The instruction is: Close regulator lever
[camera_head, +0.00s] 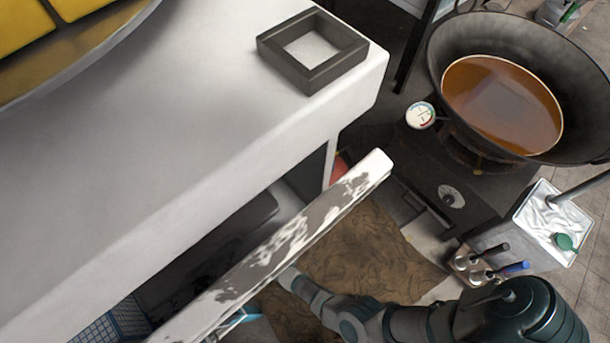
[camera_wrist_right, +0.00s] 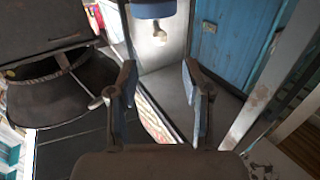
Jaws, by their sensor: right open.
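I cannot clearly make out the regulator lever in either view. In the right wrist view, a blue rounded part (camera_wrist_right: 153,9) sits at the top edge with a small pale metal piece (camera_wrist_right: 158,33) below it; I cannot tell whether this is the regulator. My right gripper (camera_wrist_right: 158,78) is open, its two fingers apart with nothing between them, and it points toward that blue part with a gap left. In the head view my right arm comes in from the lower right and its end goes behind the worn plank (camera_head: 290,240), which hides the fingers. My left gripper is not in view.
A white table (camera_head: 150,150) bears a dark square frame (camera_head: 312,50). At right, a large pan (camera_head: 440,60) of brown liquid stands by a round gauge (camera_head: 421,115) and a dark stove with a dial (camera_head: 451,196). A blue panel (camera_wrist_right: 222,45) stands right of my fingers.

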